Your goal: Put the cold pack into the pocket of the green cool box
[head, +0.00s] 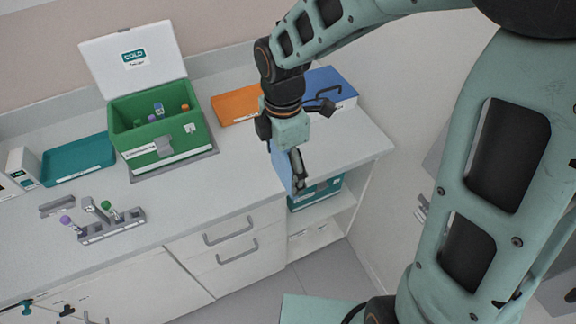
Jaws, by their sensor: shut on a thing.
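The green cool box (128,107) stands on the counter at the left with its white lid (135,58) open behind it. Several capped tubes stand inside it. A grey latch-like part and white labels show on its front; I cannot make out the pocket clearly. The pale blue cold pack (280,166) is held in my gripper (298,180), which points down near the counter's front edge, well to the right of the box. My gripper is shut on the pack and partly hides it.
A teal tray (78,160) lies left of the box. An orange case (236,106) and a blue case (335,88) lie behind my gripper. A grey tube rack (112,228) stands in front of the box. Counter between box and gripper is clear.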

